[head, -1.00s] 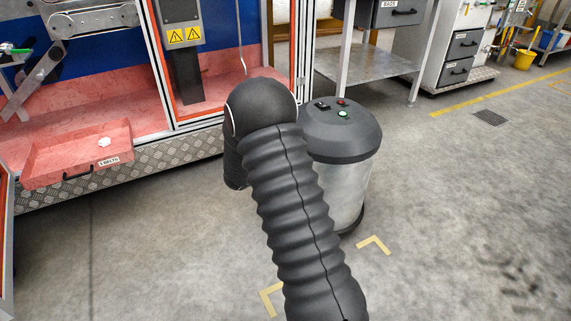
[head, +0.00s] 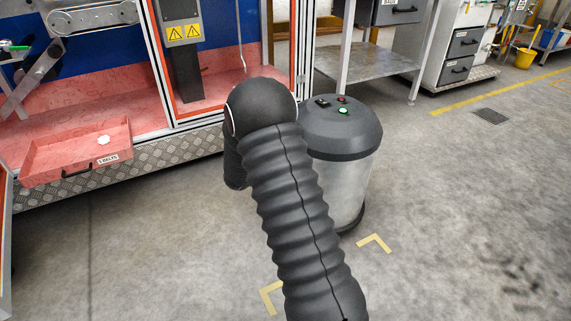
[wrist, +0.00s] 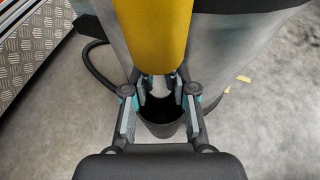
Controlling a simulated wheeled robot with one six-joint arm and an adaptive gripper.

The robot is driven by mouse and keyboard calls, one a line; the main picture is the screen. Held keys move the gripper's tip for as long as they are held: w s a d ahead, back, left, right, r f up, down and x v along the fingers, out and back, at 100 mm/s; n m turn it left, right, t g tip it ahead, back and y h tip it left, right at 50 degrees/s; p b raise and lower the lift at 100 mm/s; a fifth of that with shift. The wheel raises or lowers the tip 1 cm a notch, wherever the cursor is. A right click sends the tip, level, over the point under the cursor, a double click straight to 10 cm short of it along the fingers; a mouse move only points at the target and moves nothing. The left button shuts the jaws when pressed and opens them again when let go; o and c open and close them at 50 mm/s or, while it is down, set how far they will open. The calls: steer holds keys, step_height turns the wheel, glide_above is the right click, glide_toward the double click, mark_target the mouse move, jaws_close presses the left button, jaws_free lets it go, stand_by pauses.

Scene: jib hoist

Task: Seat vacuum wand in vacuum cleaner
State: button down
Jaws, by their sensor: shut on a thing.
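The vacuum cleaner (head: 343,185) is a silver canister with a dark grey lid, standing on the floor behind my arm in the head view. In the wrist view, the yellow vacuum wand (wrist: 158,35) is at the top centre, in front of the canister's grey side. My gripper (wrist: 160,92) is shut on the wand, with a finger on each side; the exact contact is partly hidden. A black, open-topped cup (wrist: 160,122) shows below and between the fingers, beside the canister. I cannot tell whether the wand's lower end touches it. My arm hides the gripper in the head view.
A black hose (wrist: 95,65) curves at the left of the wrist view. A framed machine with a red tray (head: 80,155) stands at the left. A metal table (head: 365,64) stands behind the canister. The floor at the right is clear.

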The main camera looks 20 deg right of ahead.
steer(key=shift+f+b, duration=0.3)
steer(key=shift+f, duration=0.05)
steer(key=c, duration=0.8)
jaws_free()
steer(key=shift+c, duration=0.2)
steer(key=v, duration=1.2)
